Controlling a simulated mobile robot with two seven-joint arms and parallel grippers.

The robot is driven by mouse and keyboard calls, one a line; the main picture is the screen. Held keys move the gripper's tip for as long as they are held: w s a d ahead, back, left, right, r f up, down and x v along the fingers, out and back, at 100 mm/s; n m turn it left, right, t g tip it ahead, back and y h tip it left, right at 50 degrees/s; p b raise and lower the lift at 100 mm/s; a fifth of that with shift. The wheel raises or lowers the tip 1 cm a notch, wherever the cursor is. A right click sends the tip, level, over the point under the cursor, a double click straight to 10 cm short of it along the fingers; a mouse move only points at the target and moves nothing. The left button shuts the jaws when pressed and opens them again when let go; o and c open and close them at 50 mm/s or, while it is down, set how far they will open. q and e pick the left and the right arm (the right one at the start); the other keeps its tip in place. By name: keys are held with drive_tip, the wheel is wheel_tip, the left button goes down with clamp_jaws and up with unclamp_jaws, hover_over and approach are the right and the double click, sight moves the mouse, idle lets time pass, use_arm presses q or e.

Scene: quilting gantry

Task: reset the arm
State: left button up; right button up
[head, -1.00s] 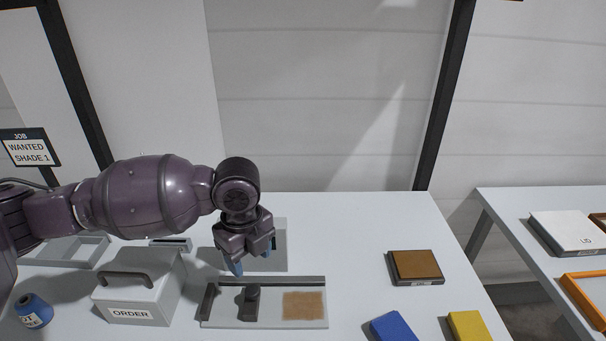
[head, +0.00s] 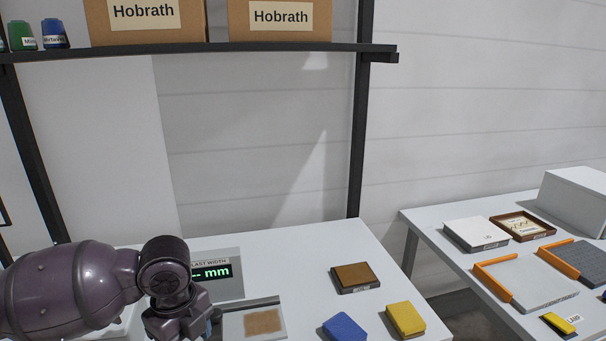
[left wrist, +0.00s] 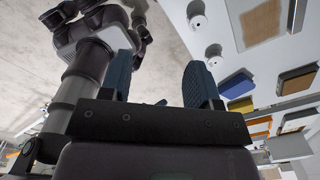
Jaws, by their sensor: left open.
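My left gripper (head: 186,328) is at the bottom left of the head view, over the white table, with its fingertips mostly cut off by the frame edge. In the left wrist view its two blue fingers (left wrist: 160,86) stand apart with nothing between them. A dark arm (left wrist: 88,45) at the upper left of that view looks like my right one; its small dark end is too unclear to read.
The white table (head: 300,255) holds a display (head: 212,273), a board with a tan patch (head: 263,321), a brown block (head: 355,276), a blue block (head: 344,327) and a yellow block (head: 405,319). A shelf (head: 220,49) with boxes is above. A side table (head: 432,227) stands right.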

use_arm(q)
drive_tip(key=s+d+f+n+t+h, duration=0.3)
drive_tip(key=s+d+f+n+h, duration=0.1)
drive_tip(key=s+d+f+n, duration=0.35)
drive_tip(key=s+a+f+n+y, duration=0.2)
drive_tip(key=s+a+n, duration=0.5)
drive_tip(key=a+n, duration=0.1)
drive_tip(key=s+a+f+n+y, duration=0.3)
drive_tip(key=s+a+n, duration=0.4)
drive_tip(key=n, duration=0.2)
drive_tip(key=w+f+m+t, duration=0.1)
drive_tip(key=w+f+t, duration=0.6)
drive_tip(key=f, duration=0.3)
drive_tip(key=shift+w+a+f+t+h, duration=0.3)
drive_tip(key=shift+f+t+h, duration=0.1)
drive_tip(key=shift+t, duration=0.4)
idle(0.8)
